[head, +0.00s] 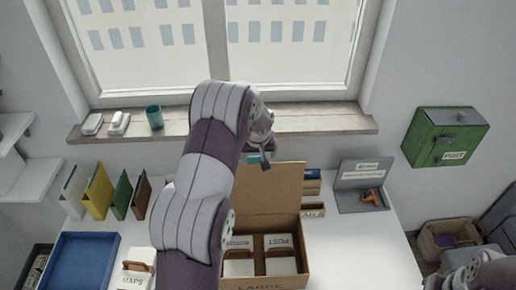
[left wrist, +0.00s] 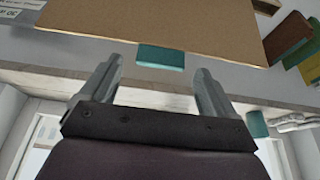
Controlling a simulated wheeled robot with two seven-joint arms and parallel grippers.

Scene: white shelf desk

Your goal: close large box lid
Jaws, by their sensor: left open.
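The large cardboard box (head: 305,262) stands on the white desk, marked "LARGE" on its front, with labelled white packs inside. Its brown lid (head: 272,185) stands raised at the back edge, so the box is open. The lid also fills the top of the left wrist view (left wrist: 150,22). My left gripper (head: 264,158) is beyond the lid's top edge, near the window sill. In the left wrist view my left gripper (left wrist: 157,80) is open, fingers apart and pointing toward the lid's edge, with nothing held. My right arm shows at the lower right; its gripper is out of view.
A blue tray (head: 63,262) and upright coloured binders (head: 98,192) are on the left of the desk. A grey holder with an orange item (head: 372,197) stands right of the box. A teal cup (head: 154,117) sits on the sill (head: 330,122). A teal block (left wrist: 161,57) lies between my fingers' directions.

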